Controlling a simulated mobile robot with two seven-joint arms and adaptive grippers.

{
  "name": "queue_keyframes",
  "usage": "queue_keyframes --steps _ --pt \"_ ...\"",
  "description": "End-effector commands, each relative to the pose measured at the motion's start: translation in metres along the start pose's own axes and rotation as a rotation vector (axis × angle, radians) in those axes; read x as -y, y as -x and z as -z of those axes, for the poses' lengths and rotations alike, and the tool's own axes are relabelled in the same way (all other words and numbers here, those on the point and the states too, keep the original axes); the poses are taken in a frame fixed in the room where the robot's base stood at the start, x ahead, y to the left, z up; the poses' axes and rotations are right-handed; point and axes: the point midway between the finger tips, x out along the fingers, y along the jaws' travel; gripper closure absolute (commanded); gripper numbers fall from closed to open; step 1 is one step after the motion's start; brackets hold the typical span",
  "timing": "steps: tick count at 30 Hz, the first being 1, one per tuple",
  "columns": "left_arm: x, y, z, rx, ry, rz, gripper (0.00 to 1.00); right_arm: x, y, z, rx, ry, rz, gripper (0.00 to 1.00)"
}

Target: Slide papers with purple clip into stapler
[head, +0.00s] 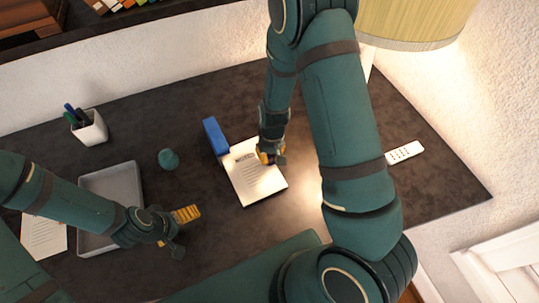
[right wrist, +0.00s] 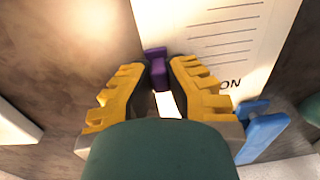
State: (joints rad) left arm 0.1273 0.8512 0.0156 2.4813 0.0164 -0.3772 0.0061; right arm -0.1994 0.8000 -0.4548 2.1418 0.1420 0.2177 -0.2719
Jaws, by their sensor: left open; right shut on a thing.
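The papers (head: 255,180) lie on the dark desk in the head view, with printed lines facing up; they also show in the right wrist view (right wrist: 225,45). The purple clip (right wrist: 156,68) sits at the papers' edge, between the yellow fingertips of my right gripper (right wrist: 162,85), which is shut on it. The blue stapler (head: 215,136) stands at the papers' upper left corner in the head view; part of it shows in the right wrist view (right wrist: 262,132). I cannot tell whether the corner is inside its jaw. My left gripper (head: 182,228) is open and empty by the grey tray.
The grey tray (head: 112,178) is at left, with another printed sheet (head: 42,236) beside it. A teal rounded object (head: 168,159) stands between tray and papers. A white pen cup (head: 90,128) is at the back left. A white remote-like object (head: 404,152) lies at right, near the lamp (head: 418,22).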

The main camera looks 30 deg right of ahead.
Motion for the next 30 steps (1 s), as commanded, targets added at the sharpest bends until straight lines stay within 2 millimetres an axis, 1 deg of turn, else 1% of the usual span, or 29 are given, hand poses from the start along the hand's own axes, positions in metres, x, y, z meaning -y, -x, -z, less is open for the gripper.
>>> queue_keyframes --steps 1,2,3,12,16,20,24,30 --pt "0.000 0.000 0.000 0.000 0.000 0.000 0.00 0.000 0.000 0.000 0.000 0.000 0.000 1.00" --pt "0.000 0.000 0.000 0.000 0.000 0.000 0.00 0.000 0.000 0.000 0.000 0.000 0.000 0.75" --pt "0.000 0.000 0.000 0.000 0.000 0.000 0.00 0.000 0.000 0.000 0.000 0.000 0.000 0.61" --pt "0.000 0.000 0.000 0.000 0.000 0.000 0.00 0.000 0.000 0.000 0.000 0.000 0.000 0.61" --pt "0.000 0.000 0.000 0.000 0.000 0.000 0.00 0.000 0.008 0.000 -0.001 0.001 0.000 0.61" --pt "0.000 0.000 0.000 0.000 0.000 0.000 0.00 0.001 0.028 0.001 -0.004 0.002 0.001 0.61" --pt "0.000 0.000 0.000 0.000 0.000 0.000 0.00 0.001 0.058 0.001 -0.006 0.003 0.001 0.61" --pt "0.000 0.000 0.000 0.000 0.000 0.000 0.00 0.001 0.095 0.001 -0.005 0.001 0.001 0.61"
